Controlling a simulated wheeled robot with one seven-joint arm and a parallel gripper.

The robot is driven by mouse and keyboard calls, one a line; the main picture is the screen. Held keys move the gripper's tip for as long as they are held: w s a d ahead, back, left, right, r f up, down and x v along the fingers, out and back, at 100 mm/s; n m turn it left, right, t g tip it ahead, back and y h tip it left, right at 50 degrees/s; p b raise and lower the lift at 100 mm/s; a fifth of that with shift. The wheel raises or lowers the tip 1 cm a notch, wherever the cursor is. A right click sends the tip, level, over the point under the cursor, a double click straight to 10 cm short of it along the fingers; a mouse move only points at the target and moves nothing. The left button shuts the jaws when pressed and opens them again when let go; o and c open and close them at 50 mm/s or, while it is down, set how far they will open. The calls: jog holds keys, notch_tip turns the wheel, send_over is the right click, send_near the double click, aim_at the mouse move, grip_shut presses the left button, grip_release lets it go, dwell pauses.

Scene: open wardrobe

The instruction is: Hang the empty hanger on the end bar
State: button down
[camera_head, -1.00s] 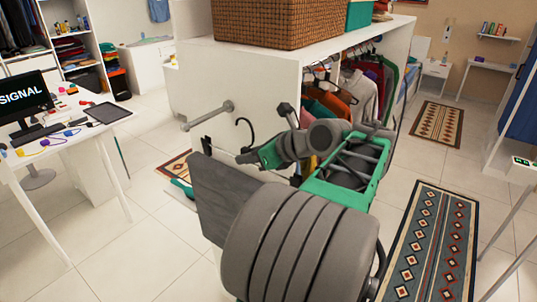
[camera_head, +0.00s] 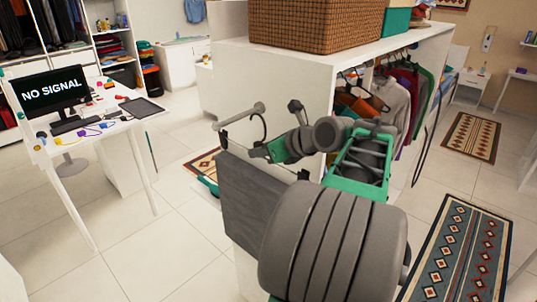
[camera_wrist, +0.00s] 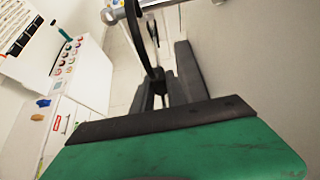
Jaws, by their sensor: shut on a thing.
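The end bar (camera_head: 238,116) is a short grey rod with a round knob, sticking out from the wardrobe's white end panel. The empty hanger (camera_head: 264,127) is dark and thin; its curved hook stands up close to the bar's panel end. My gripper (camera_head: 257,151) is shut on the hanger, just below the bar. In the wrist view, the hanger's hook (camera_wrist: 147,45) rises from between the fingers (camera_wrist: 163,92) and overlaps the grey bar (camera_wrist: 175,3) at the top edge. Whether the hook is over the bar or only in front of it, I cannot tell. The hanger's lower part is mostly hidden.
The wardrobe's end panel (camera_head: 290,80) stands right behind my gripper. Clothes (camera_head: 395,95) hang inside it, and a wicker basket (camera_head: 315,22) sits on top. A desk with a monitor (camera_head: 50,90) is at left, with open floor (camera_head: 165,205) between.

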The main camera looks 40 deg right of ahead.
jog(key=shift+w+a, duration=0.2)
jog(key=shift+w, duration=1.45)
jog(key=shift+w+a, duration=0.15)
jog(key=shift+w, duration=1.5)
jog(key=shift+w+a, duration=0.2)
jog(key=shift+w, duration=1.45)
jog(key=shift+f+b, duration=0.5)
jog(key=shift+f, duration=0.95)
jog(key=shift+f+p, duration=0.35)
jog(key=shift+f, duration=0.15)
jog(key=c, duration=1.3)
grip_release()
jog(key=shift+o, duration=0.2)
